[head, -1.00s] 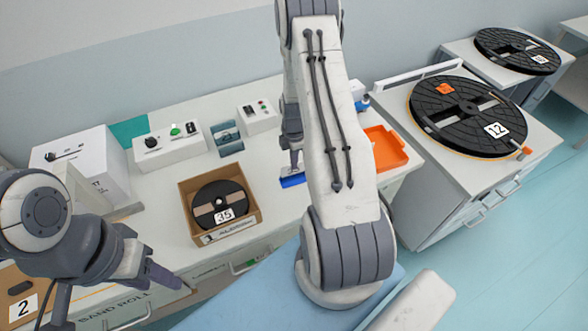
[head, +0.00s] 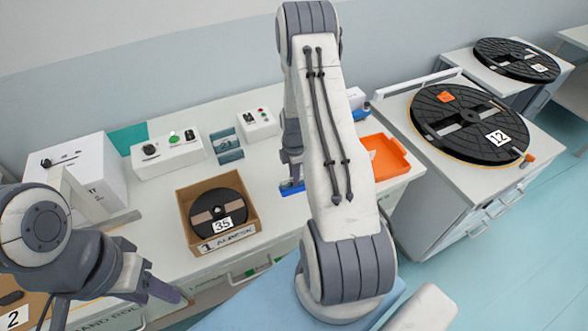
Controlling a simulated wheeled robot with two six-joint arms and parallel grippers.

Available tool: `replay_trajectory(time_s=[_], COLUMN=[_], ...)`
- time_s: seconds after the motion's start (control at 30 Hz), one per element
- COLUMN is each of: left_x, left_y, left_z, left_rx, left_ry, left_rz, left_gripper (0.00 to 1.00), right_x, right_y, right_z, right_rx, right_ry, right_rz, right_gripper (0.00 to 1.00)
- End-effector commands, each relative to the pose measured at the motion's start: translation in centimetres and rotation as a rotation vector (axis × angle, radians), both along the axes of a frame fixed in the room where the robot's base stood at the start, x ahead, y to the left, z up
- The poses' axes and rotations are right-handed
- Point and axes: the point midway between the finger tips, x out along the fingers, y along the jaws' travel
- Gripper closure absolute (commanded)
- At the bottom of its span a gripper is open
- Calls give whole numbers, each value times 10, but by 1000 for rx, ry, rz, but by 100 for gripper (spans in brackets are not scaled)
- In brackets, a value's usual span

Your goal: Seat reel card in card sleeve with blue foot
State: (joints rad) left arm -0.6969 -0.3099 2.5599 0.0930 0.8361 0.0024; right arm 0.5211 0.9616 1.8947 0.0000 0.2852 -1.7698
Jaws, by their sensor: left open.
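My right gripper (head: 292,170) is at the back middle of the table, directly over a small blue piece (head: 291,188), perhaps the blue foot of the card sleeve. My arm hides much of this spot, and the jaws are too small and covered to read. I cannot make out a sleeve body or a loose reel card. Another small blue part (head: 361,114) shows right of my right arm, near a white box. My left gripper (head: 150,288) is open and empty at the lower left, in front of the table edge.
A cardboard box (head: 226,246) holds a black reel (head: 217,206) with a card marked 35. An orange tray (head: 385,157) lies right of my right arm. A control box (head: 168,153) stands at the back. A large reel marked 12 (head: 450,125) lies on the right cabinet.

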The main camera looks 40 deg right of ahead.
Motion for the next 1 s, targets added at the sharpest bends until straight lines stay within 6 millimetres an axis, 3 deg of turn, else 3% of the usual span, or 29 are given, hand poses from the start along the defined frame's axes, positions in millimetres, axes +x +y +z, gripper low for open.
replay_trajectory(time_s=[0.17,0.6,0.8,1.0], left_x=[0,0,0,0], left_y=[0,0,0,0], left_z=[-6,-28,-30,-30], left_rx=[0,0,0,0], left_ry=[0,0,0,0], left_rz=[0,-1,-2,-2], left_gripper=[50,50,50,50], right_x=[1,1,0,1], right_y=[-1,0,0,4], right_z=[18,102,120,125], right_rx=[-2,-3,0,0], right_ry=[-3,-4,-1,-1], right_rz=[0,0,0,-2], right_gripper=[68,68,68,68])
